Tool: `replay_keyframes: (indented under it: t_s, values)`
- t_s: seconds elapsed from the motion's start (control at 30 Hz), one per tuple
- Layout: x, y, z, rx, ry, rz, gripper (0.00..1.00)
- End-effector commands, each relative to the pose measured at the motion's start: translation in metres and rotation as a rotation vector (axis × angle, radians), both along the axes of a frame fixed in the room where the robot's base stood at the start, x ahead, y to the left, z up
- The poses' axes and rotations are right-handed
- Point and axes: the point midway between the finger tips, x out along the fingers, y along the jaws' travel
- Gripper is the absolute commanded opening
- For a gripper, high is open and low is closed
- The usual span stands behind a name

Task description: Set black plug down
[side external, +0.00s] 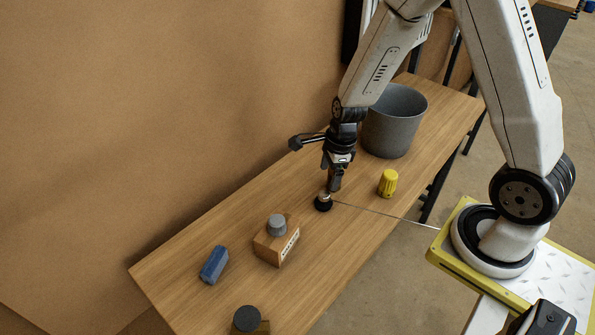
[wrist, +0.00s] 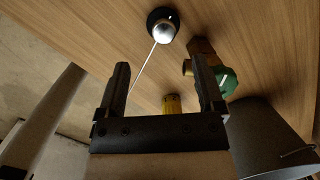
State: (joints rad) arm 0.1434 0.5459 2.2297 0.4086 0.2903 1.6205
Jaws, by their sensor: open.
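The black plug (side external: 323,204) sits on the wooden table (side external: 345,235), with a shiny metal top and a thin pale line running from it. In the wrist view the plug (wrist: 162,25) lies just beyond my fingertips, with its silvery dome towards the camera. My gripper (side external: 333,187) is directly above and very close to the plug in the side view. Whether a fingertip touches the plug cannot be told.
A yellow ribbed knob (side external: 388,182) and a grey bucket (side external: 395,120) stand behind. A brass fitting with a green cap (wrist: 228,80) shows in the wrist view. A wooden block with a grey knob (side external: 277,240), a blue block (side external: 214,264) and a dark round cap (side external: 246,319) are in front.

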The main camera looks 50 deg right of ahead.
Motion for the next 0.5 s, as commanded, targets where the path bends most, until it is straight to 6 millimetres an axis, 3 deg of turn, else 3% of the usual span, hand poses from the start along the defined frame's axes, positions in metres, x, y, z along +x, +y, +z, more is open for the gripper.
replay_keyframes:
  t_s: [0.2,0.5]
  values:
    - [0.004,-0.004,-0.012,0.026,0.025,-0.180,0.86]
    - [0.005,-0.004,-0.015,0.030,0.029,-0.204,0.86]
